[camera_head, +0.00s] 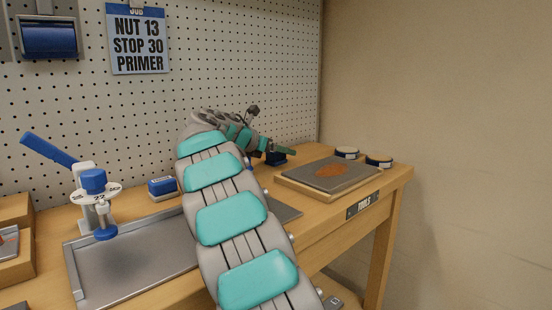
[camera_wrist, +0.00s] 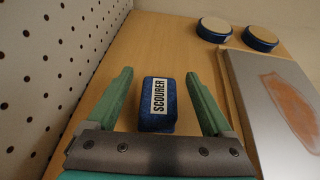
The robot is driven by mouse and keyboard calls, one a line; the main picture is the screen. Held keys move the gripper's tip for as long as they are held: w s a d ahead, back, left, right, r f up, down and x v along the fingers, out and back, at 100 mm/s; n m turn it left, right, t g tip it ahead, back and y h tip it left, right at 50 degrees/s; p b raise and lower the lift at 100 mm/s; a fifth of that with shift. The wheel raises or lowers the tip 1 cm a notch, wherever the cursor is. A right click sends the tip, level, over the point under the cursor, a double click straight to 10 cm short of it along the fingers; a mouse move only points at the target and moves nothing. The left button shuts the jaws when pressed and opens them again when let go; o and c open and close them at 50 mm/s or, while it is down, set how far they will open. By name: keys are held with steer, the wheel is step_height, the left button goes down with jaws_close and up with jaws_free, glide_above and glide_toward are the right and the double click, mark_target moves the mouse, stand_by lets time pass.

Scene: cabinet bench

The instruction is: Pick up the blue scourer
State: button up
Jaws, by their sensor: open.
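The blue scourer (camera_wrist: 158,104) lies on the wooden bench in the wrist view, with a white label reading SCOURER on top. My gripper (camera_wrist: 160,88) is open, with one green finger on each side of the scourer and clear gaps between. The fingers look apart from it; their exact height above the bench is hard to tell. In the head view my gripper (camera_head: 286,151) is at the back of the bench, and the scourer (camera_head: 276,158) shows as a dark blue block just under the fingers, partly hidden by them.
A board with a rust-marked metal plate (camera_head: 331,174) lies right of the scourer. Two round blue-rimmed tins (camera_head: 347,153) stand behind it. The pegboard (camera_wrist: 45,75) rises close on the left. A lever tool (camera_head: 95,200), another blue block (camera_head: 162,187) and a metal tray (camera_head: 135,263) are further left.

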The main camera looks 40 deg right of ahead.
steer(key=shift+w+d+f, duration=0.1)
steer(key=shift+d+f, duration=0.1)
steer(key=shift+d, duration=0.4)
steer(key=shift+c, duration=0.2)
jaws_close()
